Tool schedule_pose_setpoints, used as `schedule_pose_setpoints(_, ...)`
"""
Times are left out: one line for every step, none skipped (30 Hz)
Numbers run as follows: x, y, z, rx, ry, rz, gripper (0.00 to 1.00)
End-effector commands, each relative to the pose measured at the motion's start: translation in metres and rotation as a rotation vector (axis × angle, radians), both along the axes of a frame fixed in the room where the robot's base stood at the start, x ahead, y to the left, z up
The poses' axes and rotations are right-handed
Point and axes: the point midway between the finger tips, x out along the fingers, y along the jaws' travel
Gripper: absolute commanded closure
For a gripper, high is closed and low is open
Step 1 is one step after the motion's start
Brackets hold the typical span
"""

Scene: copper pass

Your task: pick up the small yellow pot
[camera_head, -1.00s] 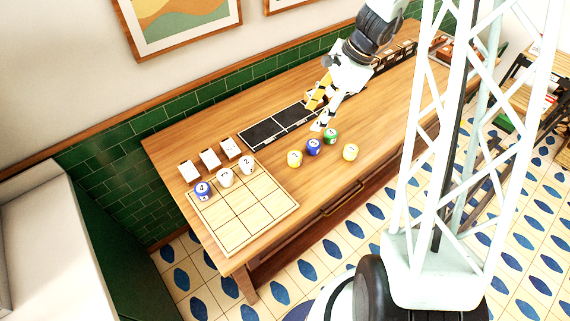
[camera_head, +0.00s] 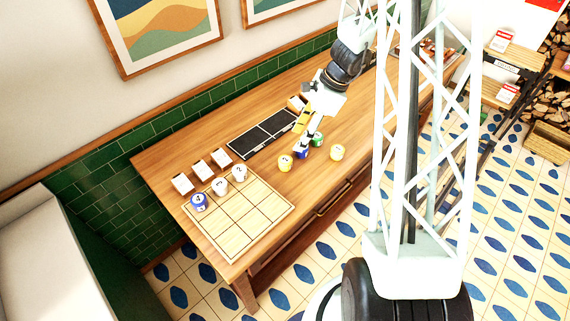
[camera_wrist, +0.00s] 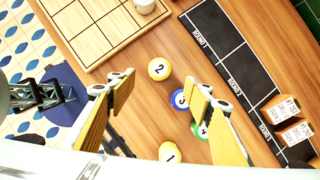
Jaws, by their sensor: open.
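Two yellow pots of similar size sit on the wooden table. One, marked 2, is at the left of the loose group (camera_head: 285,163) and also in the wrist view (camera_wrist: 159,69). The other, marked 1, is at the right (camera_head: 337,152) and at the wrist view's bottom (camera_wrist: 169,153), partly cut off by my wrist. I cannot tell which is meant by small. My gripper (camera_head: 304,131) is open and empty above the group. In the wrist view its yellow-padded fingers (camera_wrist: 162,92) stand wide apart, with pot 2 just beyond the gap between their tips.
A blue pot (camera_wrist: 181,100) marked 3 and a green pot (camera_wrist: 201,130) stand close between the yellow ones. A gridded board (camera_head: 240,225) at left holds two white pots and a blue one.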

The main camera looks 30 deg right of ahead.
Motion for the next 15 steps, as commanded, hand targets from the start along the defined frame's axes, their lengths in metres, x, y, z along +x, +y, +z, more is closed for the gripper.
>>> schedule_pose_setpoints(0.000,0.001,-0.001,0.000,0.001,0.000,0.53)
schedule_pose_setpoints(0.000,0.001,-0.002,0.000,0.001,0.000,0.53)
schedule_pose_setpoints(0.001,0.002,-0.004,0.001,0.000,0.000,0.53)
schedule_pose_setpoints(0.001,0.002,-0.006,0.001,0.000,0.000,0.53)
schedule_pose_setpoints(0.001,0.003,-0.008,0.002,0.001,0.000,0.53)
schedule_pose_setpoints(0.002,0.004,-0.010,0.002,0.001,0.000,0.53)
schedule_pose_setpoints(0.002,0.005,-0.013,0.002,0.002,0.000,0.53)
schedule_pose_setpoints(0.002,0.006,-0.015,0.002,0.001,0.000,0.53)
schedule_pose_setpoints(0.003,0.007,-0.019,0.002,0.001,0.001,0.53)
schedule_pose_setpoints(0.004,0.008,-0.022,0.001,0.002,0.001,0.53)
schedule_pose_setpoints(0.004,0.009,-0.025,0.001,0.002,0.001,0.53)
schedule_pose_setpoints(0.005,0.011,-0.029,0.001,0.002,0.000,0.53)
schedule_pose_setpoints(0.006,0.012,-0.032,0.001,0.002,0.001,0.53)
schedule_pose_setpoints(0.006,0.013,-0.035,0.001,0.002,0.001,0.53)
schedule_pose_setpoints(0.007,0.015,-0.039,0.002,0.002,0.000,0.53)
